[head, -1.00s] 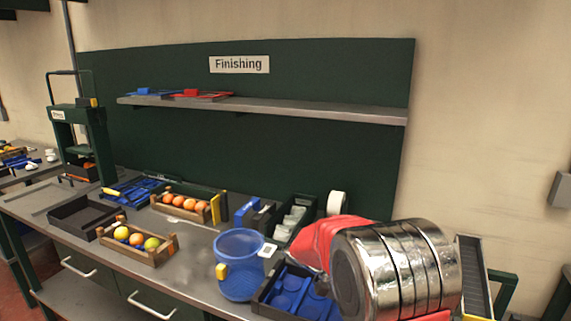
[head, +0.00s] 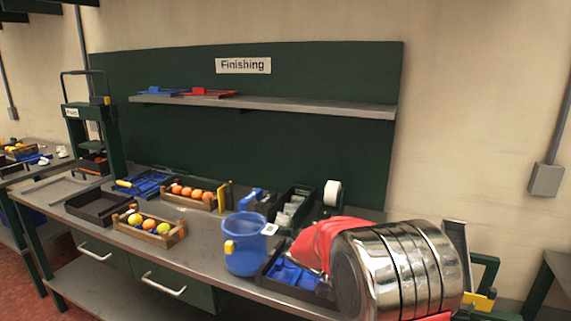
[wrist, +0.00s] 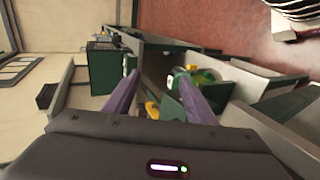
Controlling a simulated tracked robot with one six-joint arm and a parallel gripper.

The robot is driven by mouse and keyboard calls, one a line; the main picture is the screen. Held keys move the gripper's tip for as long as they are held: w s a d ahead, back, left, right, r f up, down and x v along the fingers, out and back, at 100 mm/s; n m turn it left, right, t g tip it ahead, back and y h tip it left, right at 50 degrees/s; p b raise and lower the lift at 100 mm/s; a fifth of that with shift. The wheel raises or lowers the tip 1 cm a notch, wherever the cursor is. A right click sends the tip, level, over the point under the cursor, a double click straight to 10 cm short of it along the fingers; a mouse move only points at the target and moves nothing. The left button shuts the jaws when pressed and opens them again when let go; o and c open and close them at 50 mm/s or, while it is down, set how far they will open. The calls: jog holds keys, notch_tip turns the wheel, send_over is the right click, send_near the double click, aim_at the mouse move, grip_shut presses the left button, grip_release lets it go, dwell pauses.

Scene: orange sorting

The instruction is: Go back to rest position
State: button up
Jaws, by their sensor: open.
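My gripper (wrist: 157,92) shows in the wrist view as two purple fingers spread apart, with nothing between them. It is open and clear of any surface. In the head view my red and silver arm fills the lower right, and the gripper itself is out of sight there. A wooden crate with yellow and orange fruit (head: 168,241) stands at the front of the bench. A second wooden crate with several oranges (head: 187,204) stands behind it. Both are well to the left of my arm.
A blue bucket (head: 245,262) and a blue-lined tray stand on the bench just left of my arm. A black tray (head: 97,218) and a green press (head: 110,130) are farther left. A shelf (head: 270,105) runs along the back panel. Red floor (wrist: 205,25) shows in the wrist view.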

jog(key=s+a+f+n+t+y, duration=0.2)
jog(key=s+a+f+n+y, duration=0.3)
jog(key=s+a+y, duration=0.15)
jog(key=s+a+r+t+y, duration=0.2)
jog(key=s+r+t+y, duration=0.3)
jog(key=s+r, duration=0.8)
jog(key=t, duration=0.3)
jog(key=shift+s+a+t, duration=0.15)
jog(key=shift+s+t, duration=0.05)
jog(key=shift+t, duration=0.1)
dwell(0.4)
dwell(1.5)
